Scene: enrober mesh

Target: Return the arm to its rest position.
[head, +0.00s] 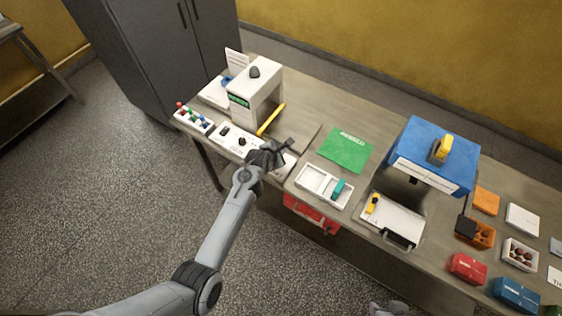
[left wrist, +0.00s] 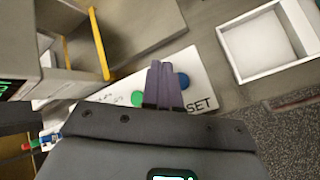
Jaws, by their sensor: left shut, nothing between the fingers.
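My left gripper (head: 284,146) is over the front of the table, near the white machine with a green display (head: 246,92). In the left wrist view its fingers (left wrist: 162,84) are together with nothing between them. They are above a white panel (left wrist: 201,72) with a green button (left wrist: 138,98) and a blue button (left wrist: 183,80), partly hiding it; I cannot tell whether they touch it. My left arm (head: 222,235) reaches in from the lower left. At the bottom edge of the head view a small grey part (head: 386,309) shows, too little to identify.
A yellow bar (head: 271,119) sits beside the white machine. A white divided tray (head: 311,178), a green mat (head: 345,150) and a blue-topped machine (head: 408,150) stand to the right. Several small boxes fill the far right. Open floor (head: 110,200) lies in front of the table.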

